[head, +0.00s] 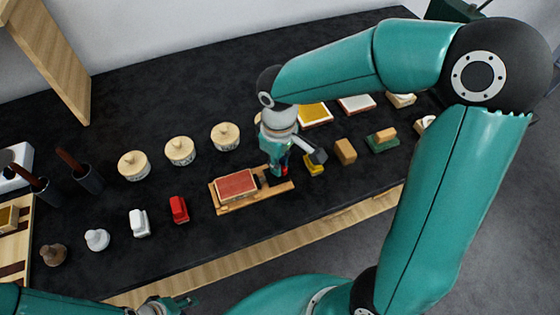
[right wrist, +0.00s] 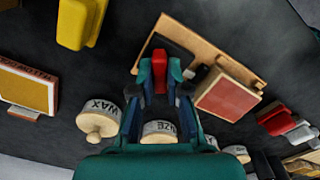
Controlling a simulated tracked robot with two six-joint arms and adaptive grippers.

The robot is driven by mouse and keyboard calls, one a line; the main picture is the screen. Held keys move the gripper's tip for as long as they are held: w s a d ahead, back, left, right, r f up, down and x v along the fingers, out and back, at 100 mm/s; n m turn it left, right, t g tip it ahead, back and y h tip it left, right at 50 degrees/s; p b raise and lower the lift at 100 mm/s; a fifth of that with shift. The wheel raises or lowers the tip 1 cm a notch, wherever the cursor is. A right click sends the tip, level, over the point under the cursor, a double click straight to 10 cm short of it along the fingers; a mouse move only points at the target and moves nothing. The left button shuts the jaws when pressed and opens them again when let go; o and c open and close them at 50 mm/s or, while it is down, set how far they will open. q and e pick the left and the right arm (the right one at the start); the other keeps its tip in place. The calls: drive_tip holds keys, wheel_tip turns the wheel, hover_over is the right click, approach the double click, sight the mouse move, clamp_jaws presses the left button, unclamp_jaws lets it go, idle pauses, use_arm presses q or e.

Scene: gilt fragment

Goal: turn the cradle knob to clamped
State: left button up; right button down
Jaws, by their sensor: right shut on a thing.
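The wooden cradle (head: 222,208) lies near the front of the dark bench top, with a red block (head: 236,185) on its left part. It also shows in the right wrist view (right wrist: 232,66), with a black part beside the red knob (right wrist: 159,66). My right gripper (head: 278,176) reaches down onto the cradle's right end and mostly hides the knob in the head view. In the right wrist view its fingers (right wrist: 159,76) are shut on the red knob, one on each side. My left gripper (head: 172,305) is low at the bottom edge, away from the cradle; its jaws are unclear.
Several lidded jars (head: 180,151) stand behind the cradle to the left. A red piece (head: 179,209) and a white piece (head: 139,222) stand left of it. A yellow piece (head: 314,163) and a tan block (head: 345,151) are close on the right. Bare bench lies in front.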

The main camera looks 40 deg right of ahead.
drive_tip(key=n, duration=0.5)
drive_tip(key=shift+n+p, duration=0.3)
drive_tip(key=n+p, duration=0.1)
drive_tip(key=n, duration=0.4)
drive_tip(key=shift+n, duration=0.3)
drive_tip(key=c, duration=1.2)
unclamp_jaws()
drive_tip(key=shift+o, duration=0.2)
wheel_tip(320, 180, up, 12)
drive_tip(key=shift+f, duration=0.1)
